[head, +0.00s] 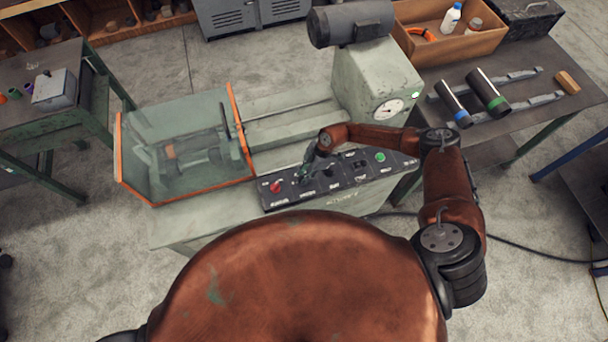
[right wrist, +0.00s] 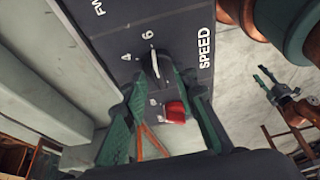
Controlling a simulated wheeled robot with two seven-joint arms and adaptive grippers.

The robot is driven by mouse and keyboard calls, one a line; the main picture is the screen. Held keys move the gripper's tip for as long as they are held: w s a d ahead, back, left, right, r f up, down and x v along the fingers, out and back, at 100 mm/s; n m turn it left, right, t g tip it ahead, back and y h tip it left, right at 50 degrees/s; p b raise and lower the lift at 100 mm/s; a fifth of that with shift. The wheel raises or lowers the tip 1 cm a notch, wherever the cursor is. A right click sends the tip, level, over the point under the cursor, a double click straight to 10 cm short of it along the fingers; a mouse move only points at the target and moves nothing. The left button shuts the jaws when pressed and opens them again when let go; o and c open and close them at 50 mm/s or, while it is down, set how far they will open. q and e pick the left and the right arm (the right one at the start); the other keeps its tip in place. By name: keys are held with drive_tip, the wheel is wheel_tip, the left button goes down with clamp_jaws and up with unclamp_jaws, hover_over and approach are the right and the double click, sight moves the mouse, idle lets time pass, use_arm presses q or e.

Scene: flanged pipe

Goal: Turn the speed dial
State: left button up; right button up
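The speed dial (right wrist: 155,66) is a small dark knob with a pale edge on the dark control panel (head: 335,179). In the right wrist view the numbers 4 and 6 and the word SPEED are printed around it. My right gripper (head: 304,173) is down at the left part of the panel. My left gripper (right wrist: 264,80) shows at the right of the right wrist view, fingers apart and empty.
A red button (head: 276,187) sits left of the dial, close to my right gripper; it also shows in the right wrist view (right wrist: 175,111). A green button (head: 380,157) is at the panel's right end. An orange-edged clear guard (head: 185,145) stands behind to the left.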

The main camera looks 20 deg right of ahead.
drive_tip(key=shift+c, duration=0.6)
clamp_jaws()
